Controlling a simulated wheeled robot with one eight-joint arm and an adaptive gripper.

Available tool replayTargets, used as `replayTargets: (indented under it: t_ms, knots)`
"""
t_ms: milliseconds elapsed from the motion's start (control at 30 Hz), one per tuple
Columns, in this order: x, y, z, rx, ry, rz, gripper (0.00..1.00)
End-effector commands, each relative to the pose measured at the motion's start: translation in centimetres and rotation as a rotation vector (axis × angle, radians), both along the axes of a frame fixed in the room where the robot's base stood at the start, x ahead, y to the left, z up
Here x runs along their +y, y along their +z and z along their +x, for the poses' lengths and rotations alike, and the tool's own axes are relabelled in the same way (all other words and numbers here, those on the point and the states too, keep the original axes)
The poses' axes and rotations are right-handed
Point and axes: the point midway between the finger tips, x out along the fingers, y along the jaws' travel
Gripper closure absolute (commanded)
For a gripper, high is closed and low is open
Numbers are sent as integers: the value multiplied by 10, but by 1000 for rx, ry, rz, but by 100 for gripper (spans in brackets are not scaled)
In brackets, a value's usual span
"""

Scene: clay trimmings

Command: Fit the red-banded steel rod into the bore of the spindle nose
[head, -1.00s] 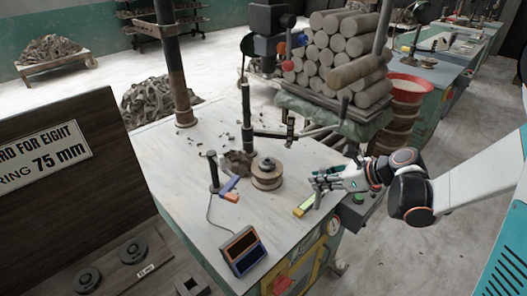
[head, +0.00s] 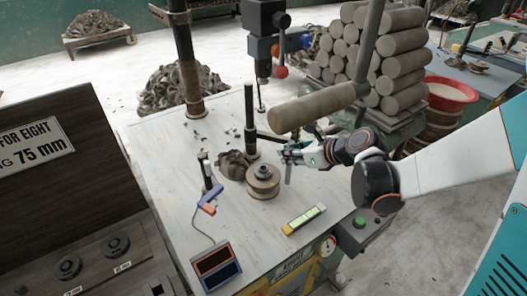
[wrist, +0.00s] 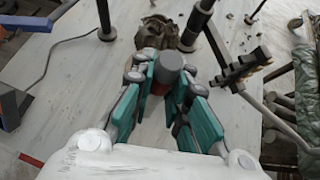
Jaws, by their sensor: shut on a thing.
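The steel rod (head: 289,173) hangs roughly upright from my gripper (head: 290,153). In the wrist view its grey round end (wrist: 169,62) and a red band below it show between the teal fingers of my gripper (wrist: 172,90), which are shut on it. A round tan flanged piece with a dark raised centre, which looks like the spindle nose (head: 263,187), stands on the table. My gripper is to its right and slightly behind it in the head view, with the rod apart from it. The bore is too small to make out. In the wrist view the spindle nose cannot be made out.
A dark post (head: 250,125) and a clump of brown trimmings (head: 233,166) stand behind the spindle nose. A blue-orange tool (head: 209,202), a display box (head: 216,266) and a yellow-green bar (head: 304,219) lie on the table. Stacked clay logs (head: 400,60) stand behind my arm.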

Motion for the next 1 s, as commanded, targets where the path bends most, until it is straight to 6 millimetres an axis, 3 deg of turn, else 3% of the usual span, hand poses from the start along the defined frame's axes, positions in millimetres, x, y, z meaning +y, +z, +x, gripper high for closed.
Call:
replayTargets:
  t_ms: [400,633,900,1000]
  knots:
    - [67,-2,66,1,3,1,100]
    - [78,-2,76,0,0,0,100]
    - [77,-35,76,0,0,0,100]
    - [77,-36,76,0,0,0,100]
